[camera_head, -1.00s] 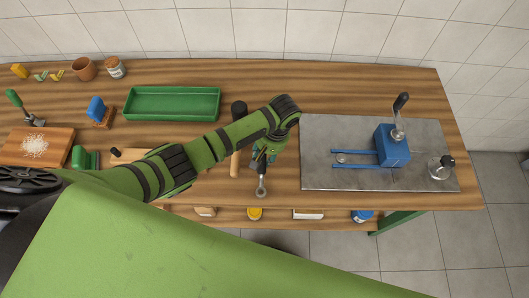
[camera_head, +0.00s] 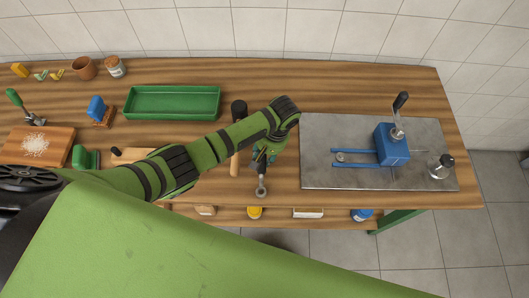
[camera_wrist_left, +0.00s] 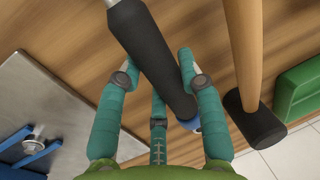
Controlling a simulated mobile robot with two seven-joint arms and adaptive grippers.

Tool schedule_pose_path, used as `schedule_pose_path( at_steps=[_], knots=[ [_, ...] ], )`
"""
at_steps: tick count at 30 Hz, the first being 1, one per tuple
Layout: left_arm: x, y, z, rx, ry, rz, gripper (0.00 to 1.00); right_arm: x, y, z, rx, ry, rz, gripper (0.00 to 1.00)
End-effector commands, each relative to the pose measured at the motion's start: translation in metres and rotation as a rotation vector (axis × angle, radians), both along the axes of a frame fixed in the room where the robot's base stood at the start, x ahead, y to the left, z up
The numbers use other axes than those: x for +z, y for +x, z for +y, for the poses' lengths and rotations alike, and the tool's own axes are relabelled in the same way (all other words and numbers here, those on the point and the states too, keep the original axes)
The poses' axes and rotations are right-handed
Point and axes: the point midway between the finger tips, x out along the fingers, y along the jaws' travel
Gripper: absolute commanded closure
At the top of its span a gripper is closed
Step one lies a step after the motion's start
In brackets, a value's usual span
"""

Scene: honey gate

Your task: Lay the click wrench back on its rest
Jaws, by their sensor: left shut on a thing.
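The click wrench has a metal ratchet head (camera_head: 262,184) pointing toward the front edge of the table. My left gripper (camera_head: 266,156) is shut on it, with the arm reaching in from the left. In the left wrist view the wrench's black grip (camera_wrist_left: 150,55) runs between the teal fingers of my left gripper (camera_wrist_left: 158,85), and a blue end shows beyond them. I cannot tell whether the wrench touches the tabletop. I cannot clearly identify its rest; part of the table lies hidden behind my left arm. My right gripper is not in view.
A mallet (camera_head: 239,109) lies just left of my gripper. To the right, a grey plate (camera_head: 320,125) carries a blue fixture (camera_head: 392,150) with a lever and rails. A green tray (camera_head: 172,89) stands behind my arm. Tabletop (camera_head: 310,84) behind the plate is clear.

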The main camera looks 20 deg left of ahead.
Motion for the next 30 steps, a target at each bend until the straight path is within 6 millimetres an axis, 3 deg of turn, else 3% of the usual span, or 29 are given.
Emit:
schedule_pose_path(
  at_steps=[20,21,23,30],
  knots=[
    [-0.013,0.000,0.000,0.001,-0.001,-0.001,1.00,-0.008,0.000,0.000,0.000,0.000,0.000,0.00],
    [-0.013,0.001,0.000,0.001,-0.001,-0.001,0.55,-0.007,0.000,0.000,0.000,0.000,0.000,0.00],
    [-0.013,0.001,0.000,0.001,-0.001,-0.001,0.35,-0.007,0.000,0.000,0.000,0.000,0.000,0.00],
    [-0.013,0.000,0.000,0.000,0.000,-0.001,0.35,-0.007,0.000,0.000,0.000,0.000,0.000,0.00]
  ],
)
